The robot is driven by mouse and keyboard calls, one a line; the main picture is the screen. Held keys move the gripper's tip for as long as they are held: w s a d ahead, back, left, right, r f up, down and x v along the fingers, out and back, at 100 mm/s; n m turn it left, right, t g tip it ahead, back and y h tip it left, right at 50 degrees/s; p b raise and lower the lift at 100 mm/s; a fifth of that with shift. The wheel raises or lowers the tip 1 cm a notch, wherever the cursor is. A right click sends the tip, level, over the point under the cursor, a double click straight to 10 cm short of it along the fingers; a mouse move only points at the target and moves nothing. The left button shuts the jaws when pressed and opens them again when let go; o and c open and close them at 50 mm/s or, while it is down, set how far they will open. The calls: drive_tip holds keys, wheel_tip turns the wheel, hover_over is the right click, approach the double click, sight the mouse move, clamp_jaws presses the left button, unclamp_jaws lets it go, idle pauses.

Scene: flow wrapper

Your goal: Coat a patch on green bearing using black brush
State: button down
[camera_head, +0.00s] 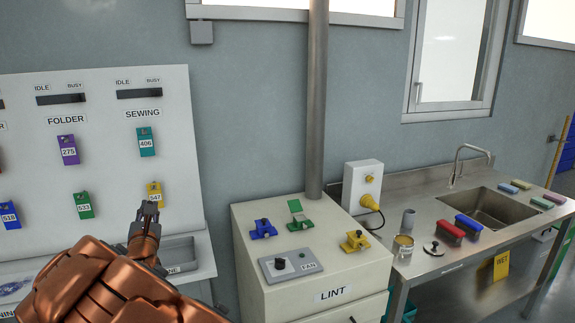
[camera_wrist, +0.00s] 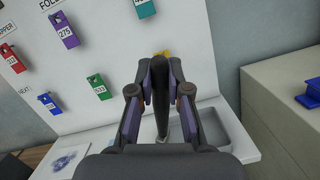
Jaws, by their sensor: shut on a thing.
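My gripper (camera_head: 148,212) is in front of the white tag board, left of the LINT cabinet. In the wrist view its fingers (camera_wrist: 161,85) are shut on a long black piece, the black brush (camera_wrist: 161,100). The brush's bristles cannot be made out. The green bearing (camera_head: 300,224) sits on top of the LINT cabinet, towards the back, with a green flap raised behind it. My gripper is well to the left of the bearing and apart from it.
A blue bearing (camera_head: 263,229) and a yellow bearing (camera_head: 354,241) flank the green one on the cabinet (camera_head: 330,268). A FAN control box (camera_head: 290,265) lies in front. An open tin (camera_head: 403,248) stands on the steel sink bench at right. A grey tray (camera_wrist: 228,130) is below my gripper.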

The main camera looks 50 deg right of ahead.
drive_tip(key=s+d+r+m+g+h, duration=0.2)
drive_tip(key=s+d+g+h, duration=0.15)
drive_tip(key=d, duration=0.85)
drive_tip(key=s+d+r+m+g+h, duration=0.2)
drive_tip(key=s+d+h, duration=0.15)
drive_tip(key=d, duration=0.85)
drive_tip(key=s+d+r+m+g+h+b, duration=0.1)
drive_tip(key=s+d+m+g+h, duration=0.15)
drive_tip(key=s+d, duration=0.45)
drive_tip(key=s+d+m+g+h, duration=0.1)
drive_tip(key=s+d+g+h, duration=0.3)
drive_tip(key=d, duration=0.5)
drive_tip(key=shift+y, duration=0.75)
drive_tip(key=shift+s+f+b, duration=0.2)
drive_tip(key=shift+f+b, duration=0.45)
drive_tip(key=shift+f, duration=1.6)
drive_tip(key=shift+a, duration=0.1)
